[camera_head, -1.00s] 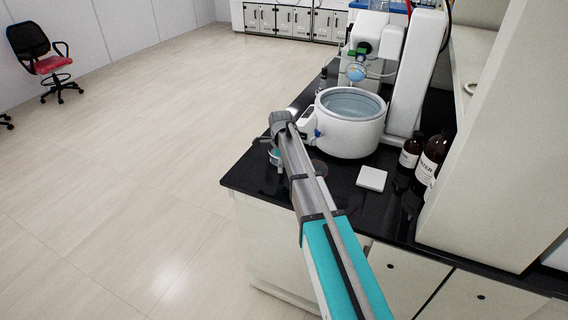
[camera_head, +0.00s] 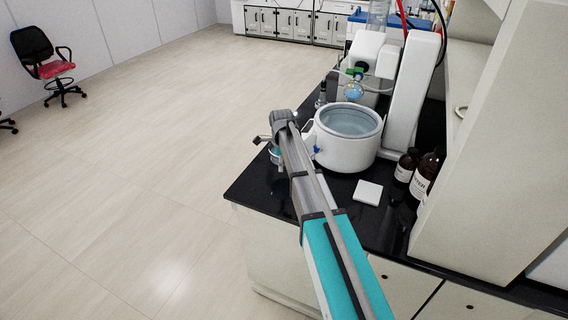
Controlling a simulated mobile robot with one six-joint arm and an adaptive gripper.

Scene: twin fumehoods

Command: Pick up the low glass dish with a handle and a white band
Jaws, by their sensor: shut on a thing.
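My gripper (camera_head: 266,143) is at the far end of my arm, over the left corner of the black bench top, and is mostly hidden by my wrist. It is shut on a small glass piece (camera_head: 274,157), which seems to be the low glass dish. Only a sliver of it shows beside my wrist. Its handle and white band cannot be made out, and I cannot tell whether it touches the bench.
A white round water bath (camera_head: 345,150) stands just right of my wrist, with a rotary evaporator column (camera_head: 412,92) behind it. A white square pad (camera_head: 368,192) and brown bottles (camera_head: 407,166) are on the bench (camera_head: 335,203).

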